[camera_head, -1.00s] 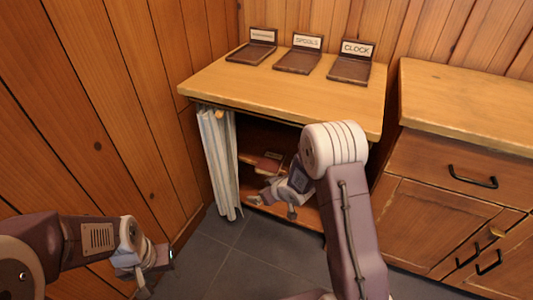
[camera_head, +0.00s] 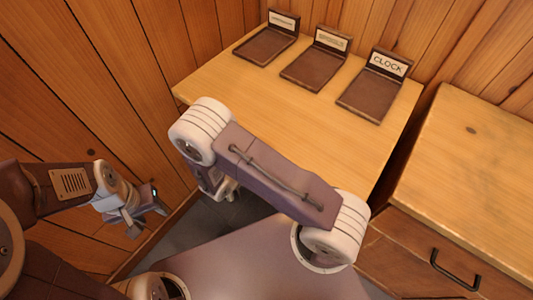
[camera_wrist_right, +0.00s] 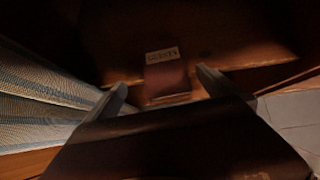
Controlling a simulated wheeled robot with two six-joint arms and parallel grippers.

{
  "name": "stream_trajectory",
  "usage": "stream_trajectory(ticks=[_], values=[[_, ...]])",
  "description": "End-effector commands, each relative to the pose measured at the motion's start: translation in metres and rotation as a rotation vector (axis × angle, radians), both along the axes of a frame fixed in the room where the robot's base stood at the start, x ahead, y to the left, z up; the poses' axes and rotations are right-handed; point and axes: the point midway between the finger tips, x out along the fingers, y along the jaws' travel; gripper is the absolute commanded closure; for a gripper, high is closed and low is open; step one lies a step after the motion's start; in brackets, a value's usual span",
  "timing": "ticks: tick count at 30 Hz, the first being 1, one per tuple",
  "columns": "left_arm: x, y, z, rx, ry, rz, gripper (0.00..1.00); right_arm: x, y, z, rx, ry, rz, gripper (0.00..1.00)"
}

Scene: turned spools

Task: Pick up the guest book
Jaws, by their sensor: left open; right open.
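In the right wrist view, the guest book (camera_wrist_right: 167,80) is a small reddish-brown block with a pale label. It lies in the dark interior under the table, ahead of my right gripper (camera_wrist_right: 161,77). The right fingers are spread, with the book showing between their tips; I see no grip on it. The distance is hard to judge in the shade. In the head view my right arm and the table top hide the book and most of that gripper. My left gripper (camera_head: 148,212) is open and empty at the left, near the wood wall.
The table top (camera_head: 240,95) carries three brown stands, one reading CLOCK (camera_head: 372,95). A pale curtain (camera_wrist_right: 40,105) hangs left of the opening in the wrist view. A wooden cabinet (camera_head: 480,150) stands at the right. Grey tiled floor (camera_wrist_right: 297,115) shows at the wrist view's right.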

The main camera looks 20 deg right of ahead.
Motion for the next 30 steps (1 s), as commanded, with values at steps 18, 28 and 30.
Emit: stream_trajectory(ticks=[18, 28, 30], values=[[0.000, 0.000, -0.038, 0.000, 0.000, 0.000, 0.55, 0.018, -0.042, -0.061, 0.002, 0.003, -0.010, 0.00], [0.000, 0.000, -0.041, 0.000, 0.000, 0.000, 0.55, 0.027, -0.054, -0.071, 0.004, 0.001, -0.007, 0.00], [0.000, 0.000, -0.041, 0.000, 0.000, 0.000, 0.55, 0.027, -0.054, -0.071, 0.004, 0.001, -0.007, 0.03]])
